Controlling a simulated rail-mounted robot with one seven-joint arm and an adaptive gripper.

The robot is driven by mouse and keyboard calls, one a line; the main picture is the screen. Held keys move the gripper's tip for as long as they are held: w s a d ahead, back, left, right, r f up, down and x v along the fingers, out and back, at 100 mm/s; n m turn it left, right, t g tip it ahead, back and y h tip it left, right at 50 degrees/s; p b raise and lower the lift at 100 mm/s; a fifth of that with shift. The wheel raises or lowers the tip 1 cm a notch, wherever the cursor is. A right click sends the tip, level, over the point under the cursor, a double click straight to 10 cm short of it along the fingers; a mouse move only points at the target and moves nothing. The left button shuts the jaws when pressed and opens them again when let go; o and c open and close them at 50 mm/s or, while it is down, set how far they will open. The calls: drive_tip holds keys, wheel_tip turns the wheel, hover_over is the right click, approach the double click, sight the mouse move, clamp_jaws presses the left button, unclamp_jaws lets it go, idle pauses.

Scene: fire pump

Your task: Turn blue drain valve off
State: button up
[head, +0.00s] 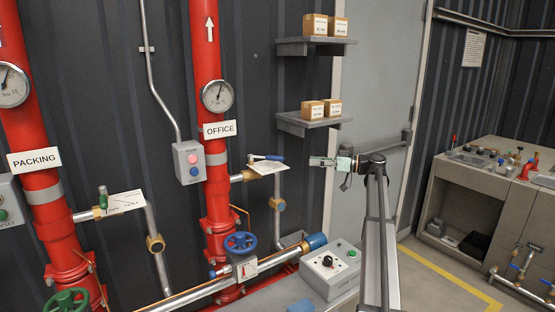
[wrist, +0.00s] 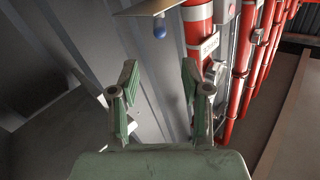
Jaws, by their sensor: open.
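A blue lever handle (head: 268,158) sits on the small brass and grey side pipe off the red OFFICE riser (head: 206,120). A white label card (head: 267,168) hangs by it. The lever lies roughly level, pointing right. In the wrist view a blue handle end (wrist: 159,28) shows under the edge of a card (wrist: 150,8), beyond my fingertips. My gripper (head: 318,162) is right of the lever, apart from it, pointing left. In the wrist view my gripper (wrist: 158,85) is open and empty. A blue handwheel (head: 240,242) sits lower on the riser.
Shelves with small boxes (head: 313,109) stand above my gripper. A control box (head: 189,162) is left of the OFFICE riser. A grey panel box (head: 330,270) stands below. The PACKING riser (head: 45,190) is at far left. A workbench (head: 480,175) is at right.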

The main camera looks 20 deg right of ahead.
sight(266, 158)
drive_tip(key=p+x, duration=0.3)
drive_tip(key=x, duration=1.2)
drive_tip(key=shift+f+p, duration=0.1)
drive_tip(key=shift+p, duration=0.2)
clamp_jaws()
